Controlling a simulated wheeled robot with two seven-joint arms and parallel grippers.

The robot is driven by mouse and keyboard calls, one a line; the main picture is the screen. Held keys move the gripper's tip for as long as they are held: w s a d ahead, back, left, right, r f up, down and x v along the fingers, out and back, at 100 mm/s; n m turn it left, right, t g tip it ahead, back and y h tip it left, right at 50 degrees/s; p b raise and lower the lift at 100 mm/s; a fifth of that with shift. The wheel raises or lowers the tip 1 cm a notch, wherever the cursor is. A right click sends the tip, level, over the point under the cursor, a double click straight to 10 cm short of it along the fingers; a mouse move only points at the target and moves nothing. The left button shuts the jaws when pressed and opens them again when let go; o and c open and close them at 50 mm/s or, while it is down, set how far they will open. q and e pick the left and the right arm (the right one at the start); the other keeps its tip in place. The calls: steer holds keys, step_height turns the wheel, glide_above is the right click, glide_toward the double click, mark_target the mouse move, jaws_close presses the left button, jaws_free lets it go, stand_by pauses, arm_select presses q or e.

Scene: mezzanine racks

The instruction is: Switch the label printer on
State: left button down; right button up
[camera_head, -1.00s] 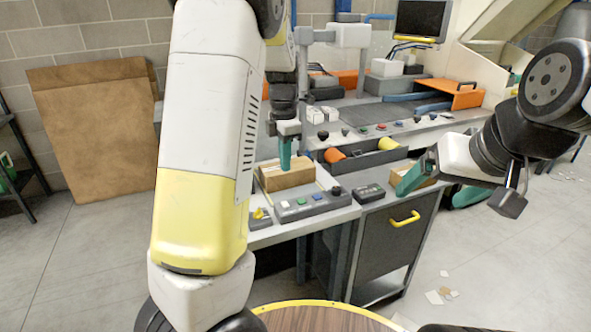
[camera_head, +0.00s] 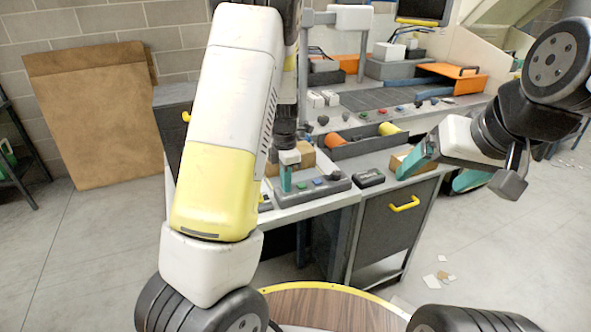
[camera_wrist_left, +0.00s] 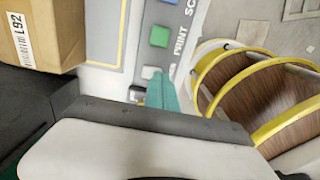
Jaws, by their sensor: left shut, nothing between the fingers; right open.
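A grey control panel (camera_head: 318,193) at the front of the bench carries a green button (camera_head: 301,185), a blue button (camera_head: 318,181) and a dark knob. In the left wrist view, the word PRINT is beside the green button (camera_wrist_left: 159,36), and a pale button (camera_wrist_left: 150,72) is nearer my fingers. My left gripper (camera_head: 286,180) is shut and empty, pointing down at the panel's left part; its teal fingers (camera_wrist_left: 162,92) are close to the pale button. I cannot tell whether they touch. My right gripper (camera_head: 440,168) is open and empty, right of the bench.
A cardboard box (camera_head: 325,164) stands behind the panel; its labelled side shows in the left wrist view (camera_wrist_left: 45,35). A small black device (camera_head: 369,177) lies right of the panel. A grey bin (camera_head: 355,146) holds orange and yellow rolls. A yellow-handled cabinet (camera_head: 385,235) is below.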

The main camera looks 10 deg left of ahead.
arm_select(q)
steer(key=shift+s+f, duration=0.1)
steer(key=shift+f, duration=0.1)
stand_by(0.4)
steer(key=shift+w+a+r, duration=0.15)
steer(key=shift+w+a, duration=0.25)
steer(key=shift+w, duration=0.2)
steer(key=shift+r, duration=0.1)
